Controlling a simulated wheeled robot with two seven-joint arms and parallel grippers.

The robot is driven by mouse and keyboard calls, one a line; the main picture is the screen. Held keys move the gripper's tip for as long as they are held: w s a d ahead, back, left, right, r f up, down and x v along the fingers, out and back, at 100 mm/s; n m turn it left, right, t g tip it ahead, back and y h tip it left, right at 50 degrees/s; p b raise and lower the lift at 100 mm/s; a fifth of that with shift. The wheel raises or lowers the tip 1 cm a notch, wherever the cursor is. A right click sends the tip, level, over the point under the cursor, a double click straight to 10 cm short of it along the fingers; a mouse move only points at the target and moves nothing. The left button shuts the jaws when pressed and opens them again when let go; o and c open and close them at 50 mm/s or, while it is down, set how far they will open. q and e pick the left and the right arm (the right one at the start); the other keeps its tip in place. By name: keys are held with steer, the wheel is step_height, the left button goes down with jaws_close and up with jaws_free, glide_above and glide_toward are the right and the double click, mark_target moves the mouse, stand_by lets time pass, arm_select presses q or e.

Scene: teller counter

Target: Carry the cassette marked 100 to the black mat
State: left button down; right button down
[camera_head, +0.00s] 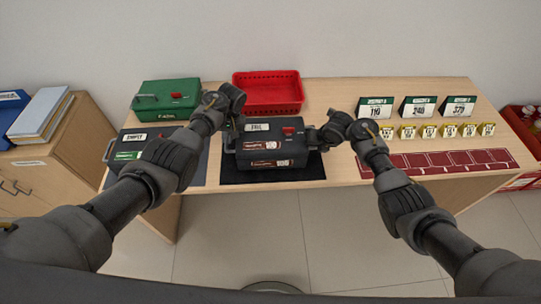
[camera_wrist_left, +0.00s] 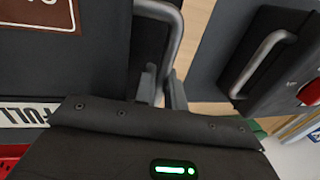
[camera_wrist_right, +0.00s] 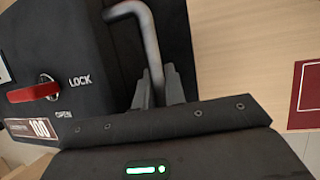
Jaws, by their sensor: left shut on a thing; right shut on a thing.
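The black cassette marked 100 (camera_head: 270,149) has a FULL tag on top and a red latch; its 100 label (camera_wrist_right: 38,127) shows beside the LOCK and OPEN marks in the right wrist view. It is level over the black mat (camera_head: 273,178), whose front strip is bare; I cannot tell whether it touches the mat. My left gripper (camera_head: 229,132) is shut on its left handle (camera_wrist_left: 172,40). My right gripper (camera_head: 318,138) is shut on its right handle (camera_wrist_right: 147,35). The fingertips are partly hidden in the head view.
Left of it, a dark cassette (camera_head: 129,148) with an EMPTY tag is partly behind my left arm. A green cassette (camera_head: 167,99) and an empty red basket (camera_head: 268,92) stand behind. Price signs (camera_head: 417,107), small yellow tags (camera_head: 428,131) and a red mat (camera_head: 440,163) lie right.

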arm_select(q)
steer(key=shift+w+a+f+b, duration=0.1)
steer(key=shift+w+f+b, duration=0.15)
steer(key=shift+f, duration=0.3)
arm_select(e)
steer(key=shift+w+d+f, duration=0.15)
steer(key=shift+f, duration=0.45)
arm_select(q)
steer(key=c, duration=1.5)
jaws_free()
steer(key=shift+c, duration=0.2)
arm_select(e)
steer(key=c, duration=1.5)
jaws_free()
steer(key=shift+w, duration=0.1)
steer(key=shift+c, duration=0.2)
arm_select(q)
steer(key=shift+o, duration=0.3)
arm_select(e)
steer(key=shift+o, duration=0.4)
steer(key=shift+r, duration=0.1)
arm_select(q)
steer(key=shift+s+r, duration=0.1)
steer(key=shift+s, duration=0.1)
arm_select(e)
steer(key=shift+s+r, duration=0.1)
steer(key=shift+s, duration=0.1)
arm_select(q)
steer(key=shift+r, duration=0.1)
